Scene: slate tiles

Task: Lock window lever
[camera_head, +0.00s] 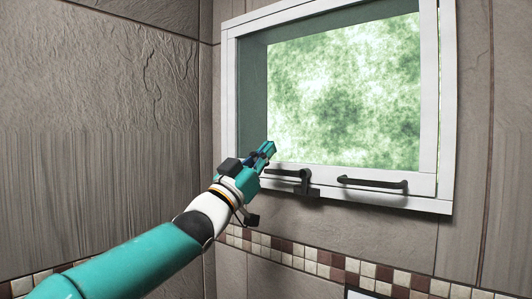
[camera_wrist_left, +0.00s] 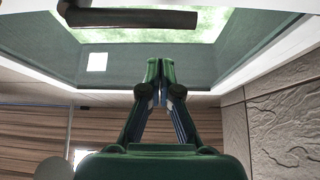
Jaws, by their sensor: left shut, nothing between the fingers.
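The white-framed window (camera_head: 447,95) is in the wall at the right of the head view. On its lower frame is a dark window lever (camera_head: 285,172), lying roughly level and pointing left from its mount (camera_head: 305,183). A dark bar (camera_wrist_left: 130,17), seemingly the lever, crosses the top of the left wrist view. My left gripper (camera_head: 268,149) is shut and empty. My right gripper is not in view.
A second dark bar handle (camera_head: 372,184) sits on the lower frame, right of the lever. A mosaic tile strip (camera_head: 310,262) runs along the wall below the window. The slate-tiled wall (camera_head: 95,120) on the left is bare.

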